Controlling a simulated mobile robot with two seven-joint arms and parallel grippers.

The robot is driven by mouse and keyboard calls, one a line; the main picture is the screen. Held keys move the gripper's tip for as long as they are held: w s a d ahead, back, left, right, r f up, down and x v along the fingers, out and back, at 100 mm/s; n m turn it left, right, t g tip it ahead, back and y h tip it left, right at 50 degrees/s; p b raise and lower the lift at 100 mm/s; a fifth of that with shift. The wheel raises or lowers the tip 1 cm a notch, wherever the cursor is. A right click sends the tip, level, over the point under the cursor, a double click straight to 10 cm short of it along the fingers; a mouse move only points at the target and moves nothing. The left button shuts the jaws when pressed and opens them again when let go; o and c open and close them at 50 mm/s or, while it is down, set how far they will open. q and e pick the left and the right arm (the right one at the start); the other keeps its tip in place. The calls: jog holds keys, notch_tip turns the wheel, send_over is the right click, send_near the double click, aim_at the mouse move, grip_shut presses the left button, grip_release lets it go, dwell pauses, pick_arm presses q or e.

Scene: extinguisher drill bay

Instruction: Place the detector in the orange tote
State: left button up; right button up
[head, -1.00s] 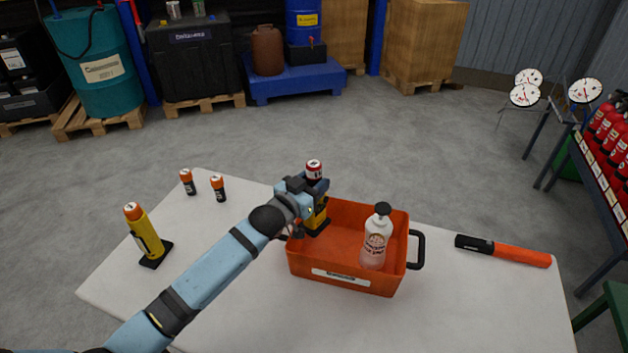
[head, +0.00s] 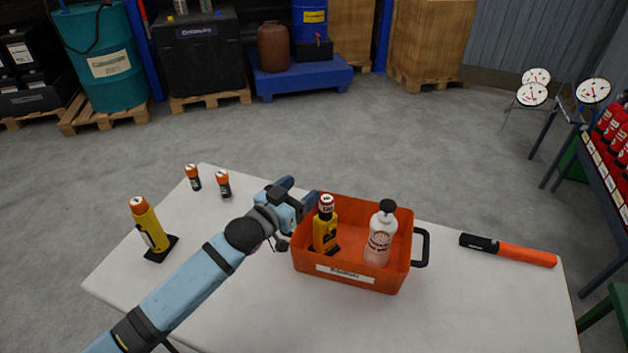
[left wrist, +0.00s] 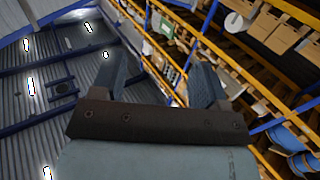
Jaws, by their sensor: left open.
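The orange tote (head: 345,272) stands on the white table. The yellow and black detector (head: 325,232), with a red and white top, stands upright inside its left part, clear of the jaws. A clear bottle with a black pump top (head: 379,236) stands in the right part of the tote. My left gripper (head: 300,192) is open and empty at the tote's back left corner, just left of the detector's top. In the left wrist view its two fingers (left wrist: 160,85) are apart with nothing between them. My right gripper is not in view.
A yellow cylinder with an orange top (head: 146,228) stands on a black base at the table's left. Two small orange-and-black batteries (head: 208,181) stand at the back left. An orange and black baton (head: 510,250) lies at the right. The table front is clear.

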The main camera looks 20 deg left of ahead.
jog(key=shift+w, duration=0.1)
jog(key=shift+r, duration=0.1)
pick_arm(q)
jog(key=s+d+f+g+y, duration=0.1)
jog(key=s+f+g, duration=0.1)
jog(key=s+f, duration=0.5)
jog(key=s+f+g+y, duration=0.1)
jog(key=s+f+g, duration=0.1)
jog(key=s+f, duration=0.6)
jog(key=s+d+f+n+g+y, duration=0.1)
jog(key=s+f+g, duration=0.1)
jog(key=s+f, duration=0.5)
jog(key=shift+s+d+f, duration=0.1)
jog(key=shift+s, duration=0.85)
jog(key=shift+s+d+f, duration=0.15)
jog(key=shift+s, duration=0.8)
jog(key=shift+s+d+f, duration=0.1)
jog(key=shift+s, duration=0.85)
notch_tip(320, 180, up, 10)
jog(key=p, duration=1)
jog(key=shift+a, duration=0.2)
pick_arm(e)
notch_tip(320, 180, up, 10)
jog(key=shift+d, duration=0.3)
